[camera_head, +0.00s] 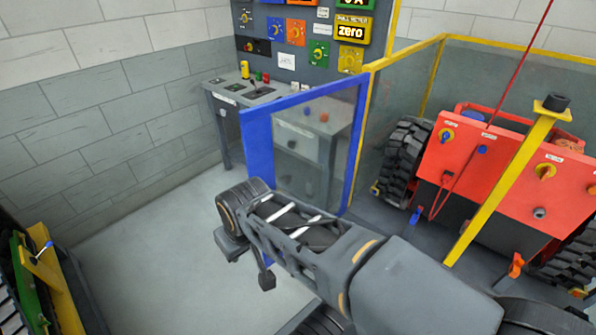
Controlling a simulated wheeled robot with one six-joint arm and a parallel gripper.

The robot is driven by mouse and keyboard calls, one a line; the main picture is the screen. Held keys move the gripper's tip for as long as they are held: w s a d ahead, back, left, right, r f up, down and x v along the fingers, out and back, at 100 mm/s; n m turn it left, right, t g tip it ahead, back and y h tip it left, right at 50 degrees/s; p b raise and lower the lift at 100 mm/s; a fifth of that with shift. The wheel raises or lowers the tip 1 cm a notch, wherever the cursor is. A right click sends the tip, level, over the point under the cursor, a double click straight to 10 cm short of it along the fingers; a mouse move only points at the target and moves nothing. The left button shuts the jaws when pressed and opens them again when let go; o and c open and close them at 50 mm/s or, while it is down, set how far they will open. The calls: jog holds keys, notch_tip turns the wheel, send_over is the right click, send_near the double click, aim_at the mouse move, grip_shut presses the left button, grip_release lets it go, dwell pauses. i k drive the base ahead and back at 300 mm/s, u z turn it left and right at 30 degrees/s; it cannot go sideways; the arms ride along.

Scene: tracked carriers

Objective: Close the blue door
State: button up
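The blue door (257,150) is a clear panel in a blue frame, in the middle of the head view. Its right post (357,140) stands beside the yellow-edged enclosure, and its left post stands out to the left, over the open floor. The door looks swung open. My arm reaches in from the lower right across the lower part of the door. My gripper (248,262) is at the arm's far end, near the foot of the left post. Dark parts hang below the wrist, but the fingers are not clear. I cannot tell whether it touches the door.
A red tracked carrier (497,165) with black tracks stands inside the yellow-edged enclosure at right. A yellow post (500,185) stands before it. A grey control panel (299,60) and desk (233,92) are behind the door. A green and yellow machine (48,280) is at lower left. Floor between is clear.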

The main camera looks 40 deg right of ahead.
aim_at(255, 125)
jog(key=i, duration=2.4)
jog(key=z, duration=3.9)
jog(key=k, duration=0.9)
jog(key=u, duration=1.15)
jog(key=i, duration=0.5)
jog(key=u, duration=0.05)
